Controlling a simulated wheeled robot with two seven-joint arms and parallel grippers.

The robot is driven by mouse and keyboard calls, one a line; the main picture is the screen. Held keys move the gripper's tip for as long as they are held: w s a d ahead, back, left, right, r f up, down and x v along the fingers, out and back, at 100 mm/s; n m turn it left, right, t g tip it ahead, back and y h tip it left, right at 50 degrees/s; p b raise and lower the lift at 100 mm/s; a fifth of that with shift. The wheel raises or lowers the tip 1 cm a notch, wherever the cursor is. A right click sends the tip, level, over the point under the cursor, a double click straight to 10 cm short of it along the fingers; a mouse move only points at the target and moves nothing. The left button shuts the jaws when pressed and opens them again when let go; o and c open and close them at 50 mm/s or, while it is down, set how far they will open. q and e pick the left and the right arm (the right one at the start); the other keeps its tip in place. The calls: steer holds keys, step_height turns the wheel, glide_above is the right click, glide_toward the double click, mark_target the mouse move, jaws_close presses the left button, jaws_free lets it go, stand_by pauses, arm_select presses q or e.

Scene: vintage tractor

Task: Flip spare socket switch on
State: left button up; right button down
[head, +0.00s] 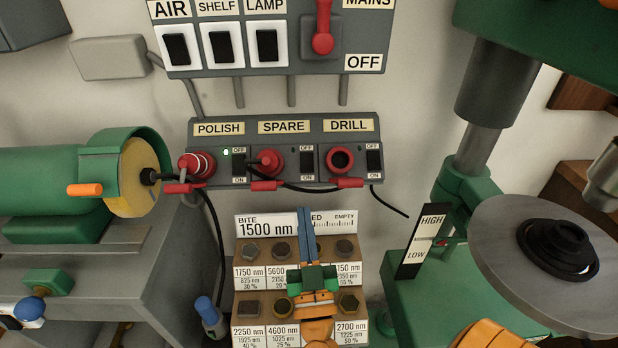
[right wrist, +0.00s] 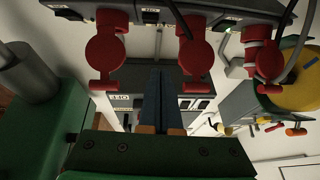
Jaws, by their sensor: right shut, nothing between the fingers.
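The socket box (head: 215,125) on the wall carries POLISH, SPARE and DRILL labels. The SPARE socket (head: 270,162) is red, with a black-cabled plug in it. The SPARE switch (head: 307,163) is a black rocker between OFF and ON marks, right of its socket; its position is too small to tell. It also shows at the top of the right wrist view (right wrist: 150,16). My right gripper (head: 305,210) is shut and empty, its blue fingers pointing up below the SPARE switch, apart from it. It also shows in the right wrist view (right wrist: 160,72). My left gripper is not in view.
A green light is lit beside the POLISH switch (head: 239,163). The DRILL socket (head: 340,160) looks empty. Red flaps and black cables hang near the box's lower edge. A bolt rack (head: 240,270) stands below, a drill press (head: 478,180) right, a polisher (head: 60,180) left.

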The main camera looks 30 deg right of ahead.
mark_target(309, 178)
steer(key=shift+s+d+f+m+g+h, duration=0.1)
steer(key=shift+s+d+m+g+h, duration=0.25)
steer(key=shift+d+m+g+h, duration=0.35)
steer(key=shift+a, duration=0.1)
steer(key=shift+t, duration=0.3)
steer(key=w+d, duration=0.2)
steer(key=w, duration=0.1)
steer(key=w+d+r, duration=0.1)
steer(key=w, duration=0.2)
steer(key=w+d+p, duration=0.1)
steer(key=w+d, duration=0.1)
steer(key=w, duration=0.1)
steer(key=shift+w+d+r, duration=0.15)
steer(key=shift+w+d, duration=0.15)
steer(key=shift+d, duration=0.05)
steer(key=shift+w+d+f, duration=0.15)
steer(key=shift+w+f, duration=0.05)
steer(key=shift+f, duration=0.05)
